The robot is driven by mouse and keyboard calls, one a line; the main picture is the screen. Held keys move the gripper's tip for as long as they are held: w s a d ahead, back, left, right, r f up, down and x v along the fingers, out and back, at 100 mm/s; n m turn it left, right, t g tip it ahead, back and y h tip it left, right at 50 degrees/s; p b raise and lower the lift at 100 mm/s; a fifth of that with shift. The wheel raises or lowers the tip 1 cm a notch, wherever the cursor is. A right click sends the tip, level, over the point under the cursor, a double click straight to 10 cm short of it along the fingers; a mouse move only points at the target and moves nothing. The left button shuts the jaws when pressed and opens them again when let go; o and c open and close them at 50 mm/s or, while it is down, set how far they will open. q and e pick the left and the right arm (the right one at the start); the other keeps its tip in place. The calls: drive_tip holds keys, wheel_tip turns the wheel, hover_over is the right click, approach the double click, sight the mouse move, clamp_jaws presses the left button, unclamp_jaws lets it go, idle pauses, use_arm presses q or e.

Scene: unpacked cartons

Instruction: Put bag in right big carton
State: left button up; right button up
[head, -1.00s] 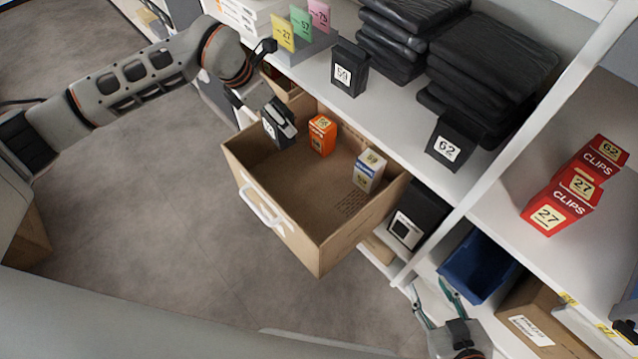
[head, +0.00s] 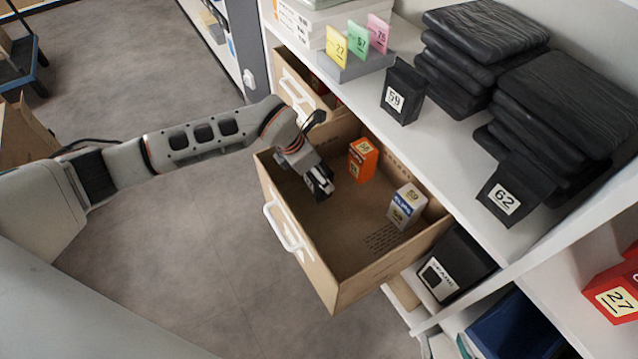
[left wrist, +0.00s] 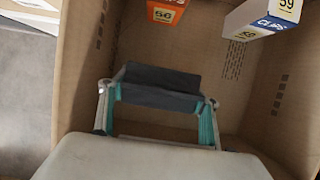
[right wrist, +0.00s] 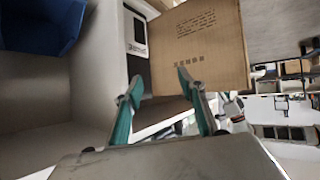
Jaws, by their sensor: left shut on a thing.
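The right big carton (head: 345,290), brown and open with a white handle, juts out from the shelf. My left gripper (head: 321,188) is inside its opening, near the left side. In the left wrist view, my left gripper (left wrist: 158,105) is shut on a dark grey, flat-faced thing (left wrist: 158,78), probably the bag; the carton's inside (left wrist: 110,50) surrounds it. Whether the thing touches the carton floor is unclear.
An orange box (head: 363,160) and a white-blue box (head: 407,206) stand in the carton. Another brown carton (head: 300,95) is behind it. Black folded bags (head: 570,100) and black boxes numbered 59 (head: 402,92) and 62 (head: 515,190) are on the shelf.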

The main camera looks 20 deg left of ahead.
use_arm(q)
drive_tip(key=shift+f, duration=0.4)
wheel_tip(320, 180, down, 5)
drive_tip(key=shift+s+r+b, duration=0.15)
drive_tip(key=shift+b, duration=0.75)
drive_tip(key=shift+c, duration=0.5)
drive_tip(key=shift+w, duration=0.2)
use_arm(e)
drive_tip(key=shift+w+a+r+m+t+y, duration=0.3)
drive_tip(key=shift+w+a+r, duration=0.15)
drive_tip(key=shift+a+r, duration=0.3)
use_arm(q)
drive_tip(key=o, duration=1)
drive_tip(key=shift+o, duration=1.4)
use_arm(e)
drive_tip(key=shift+s+f, duration=0.4)
drive_tip(key=shift+f, duration=0.25)
